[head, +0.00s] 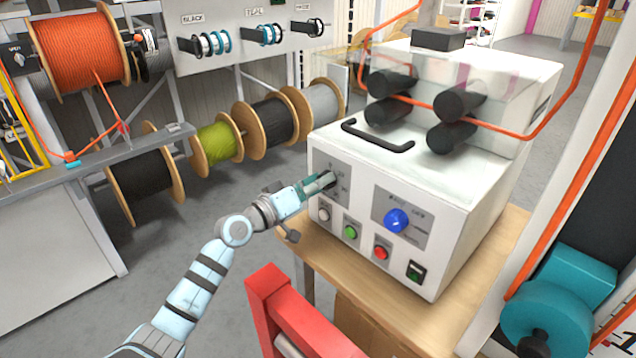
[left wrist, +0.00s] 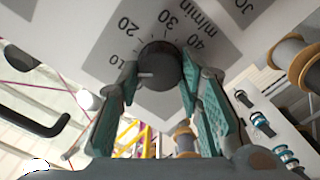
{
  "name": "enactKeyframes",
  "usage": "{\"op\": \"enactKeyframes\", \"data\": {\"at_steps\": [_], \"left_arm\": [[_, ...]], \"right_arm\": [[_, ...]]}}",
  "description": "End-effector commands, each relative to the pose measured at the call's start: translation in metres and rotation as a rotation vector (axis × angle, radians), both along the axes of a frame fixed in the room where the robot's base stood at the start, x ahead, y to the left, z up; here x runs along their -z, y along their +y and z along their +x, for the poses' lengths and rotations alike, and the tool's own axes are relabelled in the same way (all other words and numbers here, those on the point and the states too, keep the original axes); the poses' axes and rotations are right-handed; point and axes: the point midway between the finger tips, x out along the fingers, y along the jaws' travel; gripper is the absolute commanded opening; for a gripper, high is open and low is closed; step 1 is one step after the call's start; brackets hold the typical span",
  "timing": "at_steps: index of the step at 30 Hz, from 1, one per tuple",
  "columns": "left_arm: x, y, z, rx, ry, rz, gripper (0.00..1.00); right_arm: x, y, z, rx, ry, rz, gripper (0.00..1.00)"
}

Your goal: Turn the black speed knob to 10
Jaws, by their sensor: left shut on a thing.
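The black speed knob (left wrist: 161,66) sits on a grey dial plate marked 10, 20, 30, 40 and m/min. Its white pointer line points left in the left wrist view, near the 10 mark (left wrist: 116,60) and slightly below that number. My left gripper (left wrist: 158,84) is shut on the knob, with one teal finger on each side of it. In the head view, my left gripper (head: 322,184) reaches the left part of the white machine's (head: 350,155) front panel and partly hides the knob there. My right gripper is not in view.
A blue knob (head: 396,220) sits on the panel to the right. Below are a white button (head: 324,214), a green button (head: 350,231), a red button (head: 381,252) and a rocker switch (head: 416,271). A red frame (head: 290,310) stands in front. An orange cable (head: 500,124) crosses above.

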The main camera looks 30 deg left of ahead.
Motion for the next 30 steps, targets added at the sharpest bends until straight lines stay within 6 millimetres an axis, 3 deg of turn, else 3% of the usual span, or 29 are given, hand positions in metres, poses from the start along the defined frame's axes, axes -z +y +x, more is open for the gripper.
{"op": "enactKeyframes", "data": {"at_steps": [3, 4, 8, 17, 20, 30], "left_arm": [[0.000, 0.000, 0.000, 0.000, 0.001, 0.001, 0.05], [0.000, 0.000, 0.000, 0.000, 0.001, 0.001, 0.35], [0.000, 0.000, 0.000, 0.000, 0.001, 0.001, 0.54], [0.000, 0.000, -0.001, 0.000, 0.001, 0.002, 0.54], [0.001, 0.005, -0.010, -0.002, 0.002, 0.005, 0.54], [0.003, 0.033, -0.094, 0.001, 0.007, 0.012, 0.54]], "right_arm": [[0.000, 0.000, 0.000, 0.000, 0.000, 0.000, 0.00], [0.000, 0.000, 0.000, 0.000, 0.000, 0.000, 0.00], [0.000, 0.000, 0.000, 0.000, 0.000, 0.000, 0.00], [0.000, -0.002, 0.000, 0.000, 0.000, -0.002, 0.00], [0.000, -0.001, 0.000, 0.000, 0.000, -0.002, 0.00], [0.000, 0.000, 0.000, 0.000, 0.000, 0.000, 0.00]]}}
